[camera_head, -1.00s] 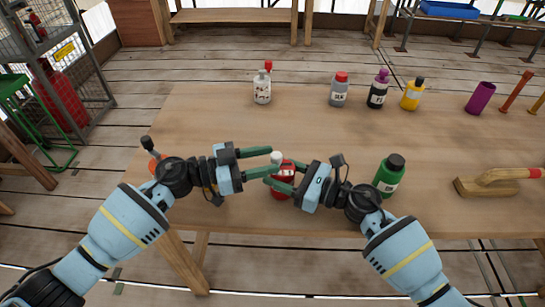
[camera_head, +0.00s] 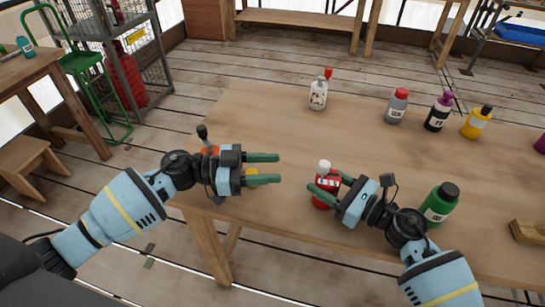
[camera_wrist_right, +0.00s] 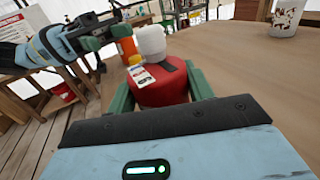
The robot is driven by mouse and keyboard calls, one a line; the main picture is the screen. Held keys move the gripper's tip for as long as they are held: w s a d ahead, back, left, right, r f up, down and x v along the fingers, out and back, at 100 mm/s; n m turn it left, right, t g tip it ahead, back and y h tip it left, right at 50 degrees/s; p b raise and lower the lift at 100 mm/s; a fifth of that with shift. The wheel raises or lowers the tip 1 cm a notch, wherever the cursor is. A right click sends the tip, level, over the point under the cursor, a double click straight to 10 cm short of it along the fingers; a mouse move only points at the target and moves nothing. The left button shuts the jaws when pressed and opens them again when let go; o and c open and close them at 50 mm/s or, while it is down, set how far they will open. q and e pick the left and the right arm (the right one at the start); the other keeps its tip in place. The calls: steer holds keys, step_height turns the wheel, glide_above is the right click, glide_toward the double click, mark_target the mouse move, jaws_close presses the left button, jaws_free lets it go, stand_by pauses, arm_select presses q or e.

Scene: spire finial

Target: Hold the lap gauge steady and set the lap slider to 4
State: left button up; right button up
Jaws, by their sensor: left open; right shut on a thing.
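My right gripper (camera_head: 328,186) is shut on a red bottle (camera_head: 322,202) with a white cap (camera_head: 324,166). The red bottle (camera_wrist_right: 160,85) stands upright between the fingers in the right wrist view, with a pale label. My left gripper (camera_head: 279,169) is open, to the left of the red bottle and apart from it. A small yellow thing (camera_head: 252,179) shows between its fingers; I cannot tell whether they touch it. An orange thing (camera_head: 210,150) is partly hidden behind the left gripper. I cannot make out a lap gauge or lap slider.
A green bottle (camera_head: 438,206) stands close to my right wrist. A white spotted bottle (camera_head: 318,95), a grey bottle (camera_head: 396,108), a dark bottle with a purple cap (camera_head: 437,115) and a yellow bottle (camera_head: 476,124) stand farther back. The middle of the wooden table (camera_head: 300,135) is clear.

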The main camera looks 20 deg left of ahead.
steer(key=o, duration=1.1)
steer(key=shift+o, duration=0.2)
steer(key=shift+d, duration=0.1)
steer(key=v, duration=1.2)
steer(key=shift+s+f, duration=0.1)
